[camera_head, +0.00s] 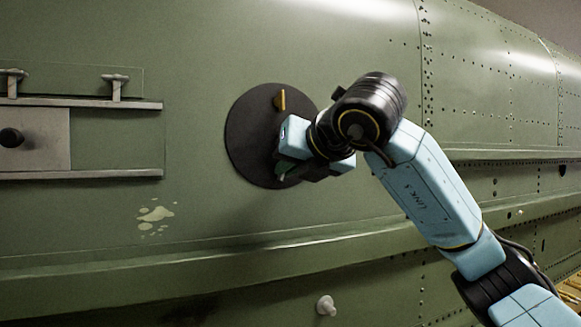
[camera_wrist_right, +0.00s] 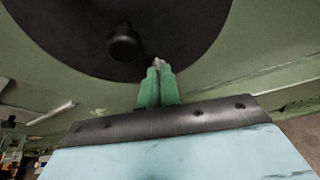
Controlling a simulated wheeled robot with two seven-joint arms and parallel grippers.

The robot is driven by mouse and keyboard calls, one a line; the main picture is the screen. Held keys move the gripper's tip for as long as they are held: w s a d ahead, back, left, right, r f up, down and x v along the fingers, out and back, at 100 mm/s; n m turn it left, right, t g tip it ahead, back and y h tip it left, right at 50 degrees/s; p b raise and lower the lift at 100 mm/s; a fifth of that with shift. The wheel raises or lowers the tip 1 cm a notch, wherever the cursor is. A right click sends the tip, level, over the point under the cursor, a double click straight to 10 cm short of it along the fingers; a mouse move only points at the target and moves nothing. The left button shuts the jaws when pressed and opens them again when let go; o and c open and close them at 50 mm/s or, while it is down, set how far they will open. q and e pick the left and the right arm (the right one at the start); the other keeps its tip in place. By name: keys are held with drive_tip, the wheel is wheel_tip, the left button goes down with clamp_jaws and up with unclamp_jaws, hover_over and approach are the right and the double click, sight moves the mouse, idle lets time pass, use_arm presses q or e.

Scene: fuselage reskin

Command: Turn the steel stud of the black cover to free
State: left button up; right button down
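The round black cover (camera_head: 250,125) lies flat on the green fuselage skin; its lower part fills the top of the right wrist view (camera_wrist_right: 70,25). The small pale steel stud (camera_wrist_right: 158,62) shows near the cover's edge in the wrist view, at my green fingertips. My right gripper (camera_wrist_right: 157,72) has its two fingers close together, with the stud between their tips. In the head view my right gripper (camera_head: 284,172) is in front of the cover's lower right part, and the stud is hidden there. My left gripper is not in view.
A yellow tab (camera_head: 281,100) stands out on the cover's upper part. A black knob (camera_wrist_right: 123,44) juts out near the fingers. At left is a grey railed panel (camera_head: 80,172) with its own black knob (camera_head: 11,138). A ledge (camera_head: 250,246) runs along the skin below.

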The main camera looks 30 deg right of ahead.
drive_tip(key=shift+a+n+h, duration=0.15)
drive_tip(key=shift+n+h, duration=0.65)
drive_tip(key=shift+n, duration=0.3)
drive_tip(key=shift+b, duration=0.3)
drive_tip(key=c, duration=1.6)
unclamp_jaws()
drive_tip(key=b+v, duration=0.3)
drive_tip(key=v, duration=1)
drive_tip(key=shift+s+a+r, duration=0.1)
drive_tip(key=shift+s+r, duration=0.05)
drive_tip(key=shift+r, duration=0.1)
